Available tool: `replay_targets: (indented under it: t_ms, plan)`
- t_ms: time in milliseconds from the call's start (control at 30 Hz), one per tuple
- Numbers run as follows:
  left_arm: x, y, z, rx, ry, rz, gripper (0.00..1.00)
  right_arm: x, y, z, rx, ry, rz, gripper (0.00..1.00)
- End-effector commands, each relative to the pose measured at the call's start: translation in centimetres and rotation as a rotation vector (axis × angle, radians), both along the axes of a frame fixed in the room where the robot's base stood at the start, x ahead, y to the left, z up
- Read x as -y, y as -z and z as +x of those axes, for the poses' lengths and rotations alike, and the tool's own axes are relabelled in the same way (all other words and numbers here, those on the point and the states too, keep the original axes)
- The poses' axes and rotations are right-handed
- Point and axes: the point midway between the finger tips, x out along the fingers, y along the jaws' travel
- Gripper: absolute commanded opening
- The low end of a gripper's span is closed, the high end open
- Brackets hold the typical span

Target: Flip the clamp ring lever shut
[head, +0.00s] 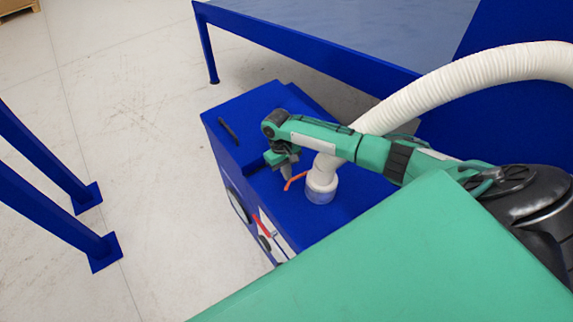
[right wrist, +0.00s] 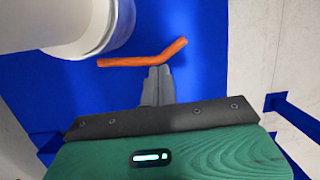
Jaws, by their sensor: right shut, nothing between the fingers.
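The clamp ring lever (head: 294,181) is a bent orange bar beside the base of the white hose on top of the blue machine. In the right wrist view the lever (right wrist: 143,59) points away from the hose collar (right wrist: 95,40), its outer end bent. The clamp ring (head: 321,193) around the hose foot looks pale grey-blue. My right gripper (head: 287,178) is shut and empty, pointing down next to the lever. In the right wrist view its fingertips (right wrist: 158,70) lie just below the lever's middle; I cannot tell whether they touch it. My left gripper is not in view.
The ribbed white hose (head: 470,85) arches up to the right behind my right arm. The blue machine (head: 250,110) has a black handle (head: 228,131) on top and red lever (head: 261,225) on its front. A blue-framed table (head: 300,45) stands behind.

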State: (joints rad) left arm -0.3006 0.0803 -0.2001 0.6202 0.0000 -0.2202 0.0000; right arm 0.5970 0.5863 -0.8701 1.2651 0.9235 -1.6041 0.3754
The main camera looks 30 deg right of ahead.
Motion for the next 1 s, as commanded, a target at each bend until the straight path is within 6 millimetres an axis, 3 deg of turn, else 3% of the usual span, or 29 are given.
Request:
replay_targets:
  t_ms: [600, 1000]
  plan:
    - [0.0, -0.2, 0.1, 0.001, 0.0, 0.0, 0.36, 1.6, 0.0, 0.4, 0.001, 0.005, 0.0, 0.0]
    - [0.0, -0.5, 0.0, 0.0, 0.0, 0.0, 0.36, 1.6, 0.0, 0.4, 0.001, 0.006, 0.0, 0.0]
